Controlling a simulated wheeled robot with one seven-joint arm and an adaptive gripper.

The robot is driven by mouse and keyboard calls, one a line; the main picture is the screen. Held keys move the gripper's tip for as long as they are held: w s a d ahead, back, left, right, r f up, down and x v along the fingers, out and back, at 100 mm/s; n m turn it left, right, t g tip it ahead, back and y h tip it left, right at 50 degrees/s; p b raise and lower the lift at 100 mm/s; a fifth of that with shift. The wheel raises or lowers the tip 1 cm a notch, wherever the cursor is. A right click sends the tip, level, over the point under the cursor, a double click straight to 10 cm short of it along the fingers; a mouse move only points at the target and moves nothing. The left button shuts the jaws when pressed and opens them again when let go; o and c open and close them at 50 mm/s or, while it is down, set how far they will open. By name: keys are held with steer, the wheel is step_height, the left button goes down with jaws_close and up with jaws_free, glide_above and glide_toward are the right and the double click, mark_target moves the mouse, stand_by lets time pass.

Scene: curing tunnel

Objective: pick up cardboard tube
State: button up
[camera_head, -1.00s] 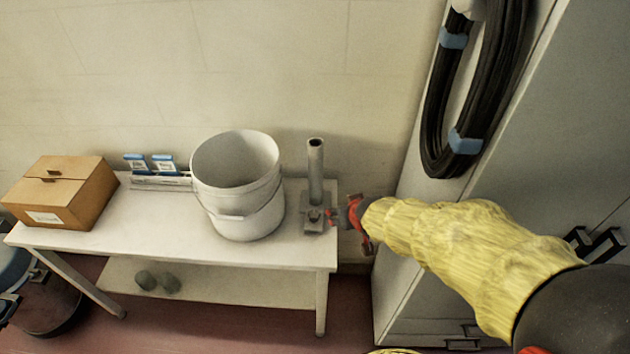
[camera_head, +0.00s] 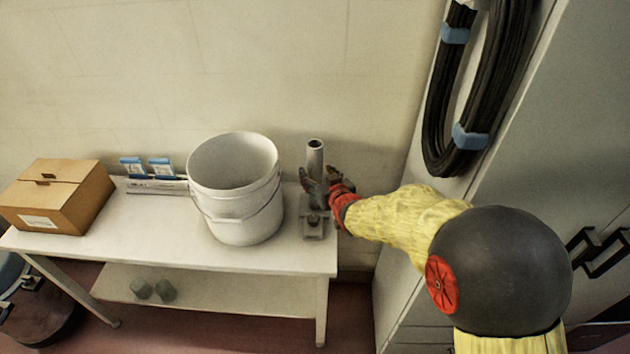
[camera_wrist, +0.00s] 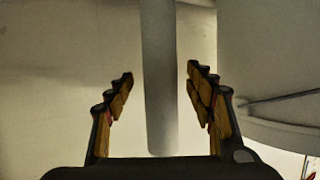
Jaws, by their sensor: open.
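The cardboard tube (camera_head: 315,160) is a grey upright cylinder with an open top, near the right end of the white table. It stands behind a small grey block-like fixture; its lower part is partly hidden by my gripper. My gripper (camera_head: 318,184) reaches it from the right, fingers spread around the tube's middle. In the wrist view the tube (camera_wrist: 159,85) runs between the two open fingers of my gripper (camera_wrist: 160,78), with a gap visible on each side.
A white bucket (camera_head: 232,188) stands just left of the tube. A cardboard box (camera_head: 60,197) and blue-white packs (camera_head: 147,167) are farther left on the table (camera_head: 130,225). A grey cabinet (camera_head: 400,290) with a hanging black hose coil (camera_head: 450,130) stands at right.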

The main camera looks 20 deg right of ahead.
steer(key=shift+x, duration=1.35)
steer(key=shift+c, duration=1.4)
steer(key=c, duration=1)
steer(key=shift+o, duration=0.2)
